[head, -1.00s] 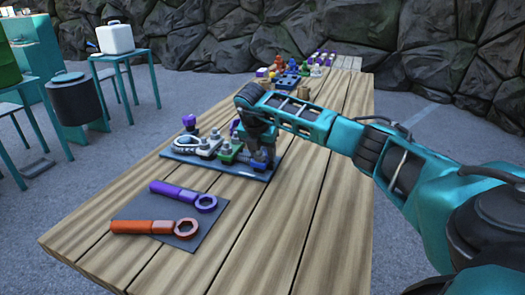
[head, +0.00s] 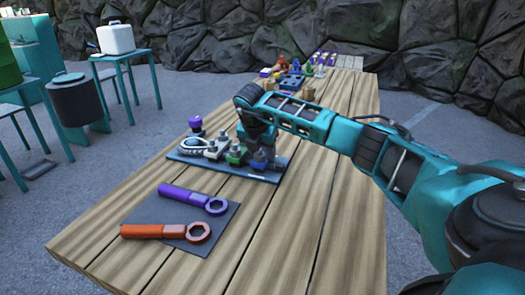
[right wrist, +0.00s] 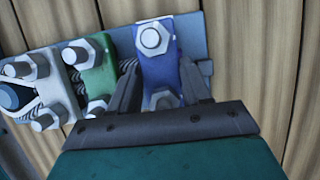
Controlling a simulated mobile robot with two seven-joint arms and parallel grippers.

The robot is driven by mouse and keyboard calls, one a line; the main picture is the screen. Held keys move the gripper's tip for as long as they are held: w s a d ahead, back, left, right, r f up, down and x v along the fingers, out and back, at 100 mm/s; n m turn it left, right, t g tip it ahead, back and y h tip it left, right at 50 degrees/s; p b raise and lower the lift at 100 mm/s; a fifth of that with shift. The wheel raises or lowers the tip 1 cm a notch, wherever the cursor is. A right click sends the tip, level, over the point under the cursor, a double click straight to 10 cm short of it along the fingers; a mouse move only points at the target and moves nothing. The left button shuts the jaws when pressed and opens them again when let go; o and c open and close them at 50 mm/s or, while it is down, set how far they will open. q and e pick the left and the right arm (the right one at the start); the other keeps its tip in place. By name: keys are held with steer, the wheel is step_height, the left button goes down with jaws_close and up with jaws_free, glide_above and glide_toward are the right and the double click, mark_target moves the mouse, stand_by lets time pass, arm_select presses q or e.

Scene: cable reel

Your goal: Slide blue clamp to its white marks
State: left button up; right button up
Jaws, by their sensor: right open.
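The blue clamp (head: 259,160) sits at the right end of the dark board (head: 205,170). In the right wrist view the blue clamp (right wrist: 160,65) has a pale nut and bolt on top. My right gripper (right wrist: 163,88) is open, pointing down, with one finger on each side of the blue clamp; I cannot tell whether they touch it. A short white line (head: 263,177) shows on the board near its front edge by the clamp. My left gripper is not in view.
A green clamp (right wrist: 96,75) stands close left of the blue one, then a white clamp (right wrist: 42,75) with several bolts. A purple wrench (head: 185,196) and an orange wrench (head: 150,231) lie on a dark mat in front. The table's right side is clear.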

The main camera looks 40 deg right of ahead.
steer(key=o, duration=0.3)
steer(key=shift+w+a+r, duration=0.1)
steer(key=shift+w+a, duration=0.05)
steer(key=shift+w, duration=0.15)
steer(key=shift+o, duration=0.8)
steer(key=shift+s, duration=0.1)
steer(key=v, duration=1.3)
steer(key=shift+s, duration=0.15)
